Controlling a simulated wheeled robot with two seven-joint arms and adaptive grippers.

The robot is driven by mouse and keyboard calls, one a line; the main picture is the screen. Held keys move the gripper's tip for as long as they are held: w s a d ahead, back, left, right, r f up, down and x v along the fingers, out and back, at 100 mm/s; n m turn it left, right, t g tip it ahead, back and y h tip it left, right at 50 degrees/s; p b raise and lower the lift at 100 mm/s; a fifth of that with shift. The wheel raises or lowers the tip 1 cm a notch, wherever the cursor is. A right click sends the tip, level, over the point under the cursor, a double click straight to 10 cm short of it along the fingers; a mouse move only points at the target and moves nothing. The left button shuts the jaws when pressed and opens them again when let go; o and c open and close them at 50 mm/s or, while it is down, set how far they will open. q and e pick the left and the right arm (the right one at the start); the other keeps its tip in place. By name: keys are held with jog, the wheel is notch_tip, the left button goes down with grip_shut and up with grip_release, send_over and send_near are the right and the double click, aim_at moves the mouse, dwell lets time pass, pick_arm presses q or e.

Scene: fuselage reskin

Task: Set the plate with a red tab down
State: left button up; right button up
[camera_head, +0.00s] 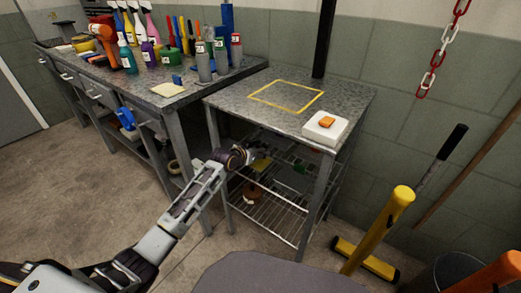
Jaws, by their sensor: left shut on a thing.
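My left arm reaches in from the bottom left, and my left gripper (240,157) is at the front edge of the small metal table, level with the space under its top. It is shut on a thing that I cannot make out. I cannot make out a plate with a red tab. The table (232,98) has a yellow outlined rectangle (286,96) on its top, bare inside. A white block with an orange piece on top (325,128) sits at the table's front right corner. My right gripper is not in view.
A long workbench (196,91) on the left carries spray bottles and tools. Wire shelves (272,218) under the small table hold small items. A yellow-handled tool (378,229) and a dark bucket (455,268) stand at the right. A red-and-white chain (437,58) hangs there.

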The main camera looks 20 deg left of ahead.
pick_arm(q)
jog(key=shift+f, duration=0.1)
jog(key=o, duration=1.2)
